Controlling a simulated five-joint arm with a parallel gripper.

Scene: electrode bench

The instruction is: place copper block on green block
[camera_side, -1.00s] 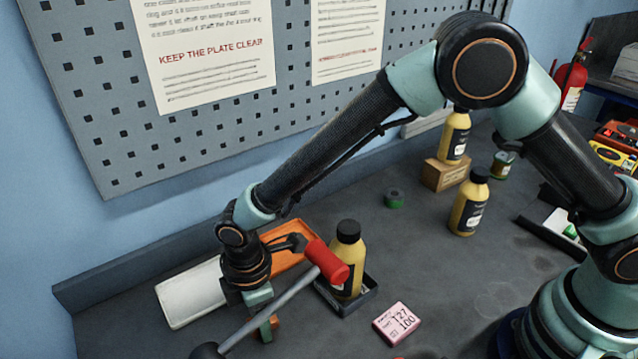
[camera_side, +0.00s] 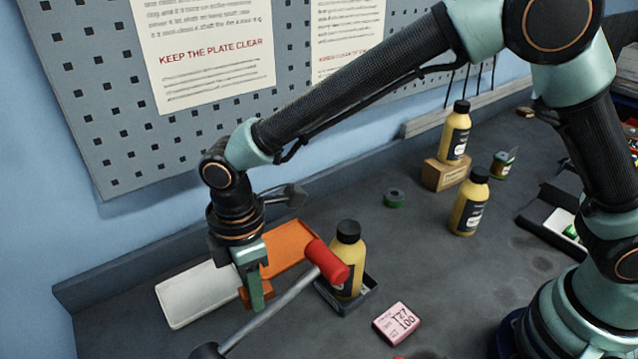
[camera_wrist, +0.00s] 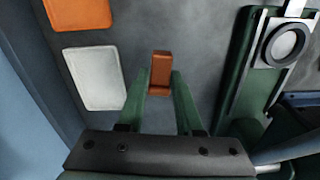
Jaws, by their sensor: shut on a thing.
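A copper block (camera_side: 262,287) is held between the green fingers of my gripper (camera_side: 256,292), raised above the bench in front of the white tray. In the wrist view the copper block (camera_wrist: 161,72) sits upright between the fingertips of my gripper (camera_wrist: 161,80), which is shut on it. I cannot make out a separate green block in either view.
A white tray (camera_side: 190,300) and an orange tray (camera_side: 287,243) lie behind my gripper. A red-handled lever (camera_side: 327,260) crosses close to its right. A yellow bottle (camera_side: 348,275) stands in a dark holder. A green fixture (camera_wrist: 245,85) fills the wrist view's right.

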